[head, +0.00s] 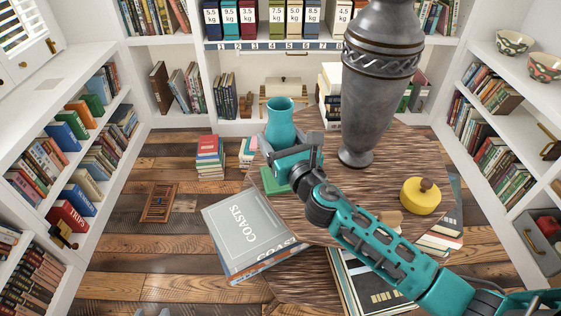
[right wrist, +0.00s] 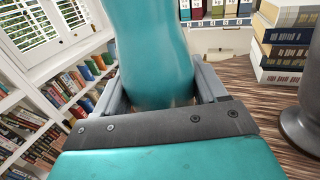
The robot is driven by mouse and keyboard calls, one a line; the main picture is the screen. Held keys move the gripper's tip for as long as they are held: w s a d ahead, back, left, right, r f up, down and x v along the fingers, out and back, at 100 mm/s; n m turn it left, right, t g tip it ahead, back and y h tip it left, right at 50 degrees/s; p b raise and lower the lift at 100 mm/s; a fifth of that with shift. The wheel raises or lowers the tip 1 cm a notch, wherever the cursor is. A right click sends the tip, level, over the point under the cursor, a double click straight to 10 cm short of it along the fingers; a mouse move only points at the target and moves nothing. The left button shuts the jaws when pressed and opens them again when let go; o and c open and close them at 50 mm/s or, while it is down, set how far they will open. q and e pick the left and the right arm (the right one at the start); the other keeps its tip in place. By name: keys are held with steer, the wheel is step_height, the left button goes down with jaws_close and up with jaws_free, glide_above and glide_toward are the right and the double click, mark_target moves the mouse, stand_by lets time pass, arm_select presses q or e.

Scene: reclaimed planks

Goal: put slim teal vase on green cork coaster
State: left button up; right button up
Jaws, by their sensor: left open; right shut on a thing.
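The slim teal vase (head: 280,118) is upright at the left part of the round wooden table. My right gripper (head: 284,146) is shut around its lower body. In the right wrist view the vase (right wrist: 153,55) stands between the two fingers; its base is hidden by the gripper. The green cork coaster (head: 271,182) lies at the table's left edge, partly covered by my right gripper. The vase shows just behind the coaster in the picture; whether its base touches anything is hidden. My left gripper (head: 152,312) is open and empty at the bottom edge, barely in view.
A tall grey metal vase (head: 372,100) stands on the table right of the teal vase. A large "COASTS" book (head: 245,232) lies below left. Bookshelves surround the floor.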

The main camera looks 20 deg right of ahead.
step_height(320, 180, down, 4)
steer(key=shift+r+b, duration=0.2)
steer(key=shift+b, duration=0.95)
steer(key=shift+f, duration=0.4)
steer(key=shift+f+b, duration=0.1)
steer(key=shift+b, duration=0.2)
steer(key=shift+f, duration=0.1)
steer(key=o, duration=1.3)
steer(key=shift+c, duration=0.2)
